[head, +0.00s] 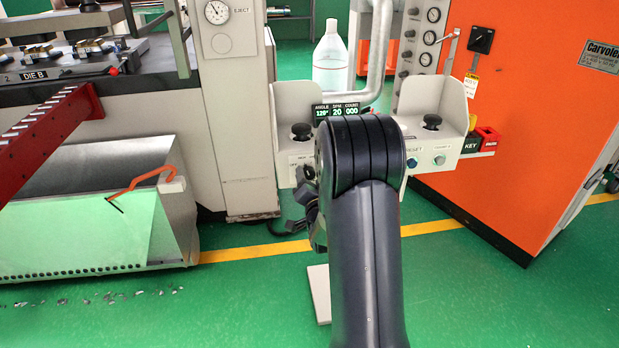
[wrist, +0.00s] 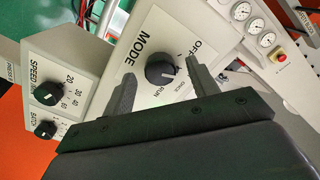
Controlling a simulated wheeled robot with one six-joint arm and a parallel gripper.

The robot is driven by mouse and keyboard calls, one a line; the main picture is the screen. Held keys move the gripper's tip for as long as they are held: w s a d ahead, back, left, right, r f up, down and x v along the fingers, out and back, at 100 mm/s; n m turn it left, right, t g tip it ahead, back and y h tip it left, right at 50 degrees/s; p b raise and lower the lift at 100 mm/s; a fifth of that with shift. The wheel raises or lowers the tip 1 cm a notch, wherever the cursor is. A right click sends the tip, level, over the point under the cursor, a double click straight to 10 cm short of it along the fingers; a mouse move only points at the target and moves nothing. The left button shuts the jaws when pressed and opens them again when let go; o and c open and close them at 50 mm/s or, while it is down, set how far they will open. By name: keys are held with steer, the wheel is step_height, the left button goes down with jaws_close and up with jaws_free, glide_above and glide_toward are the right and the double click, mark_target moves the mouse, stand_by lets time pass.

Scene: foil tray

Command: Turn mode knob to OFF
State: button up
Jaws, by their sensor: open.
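The mode knob (wrist: 160,71) is a round black knob with a pale pointer mark, on a light panel lettered MODE, OFF and RUN in the wrist view. Its mark points to the lower right in the picture, on the RUN side rather than at OFF. My gripper (wrist: 161,82) is open, with one finger on each side of the knob in that view. I cannot tell whether the fingers touch it. In the head view my dark arm hides most of the panel's front, and my gripper (head: 311,212) shows partly at its left edge.
A speed knob (wrist: 47,92) and a smaller batch knob (wrist: 45,129) sit on a box at the left. Gauges (wrist: 254,26) and a red button (wrist: 281,58) are at the right. In the head view, a clear bottle (head: 330,62) stands behind the control station.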

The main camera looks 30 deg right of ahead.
steer(key=shift+w+d, duration=0.15)
steer(key=shift+w, duration=0.4)
steer(key=shift+c, duration=0.5)
steer(key=c, duration=0.9)
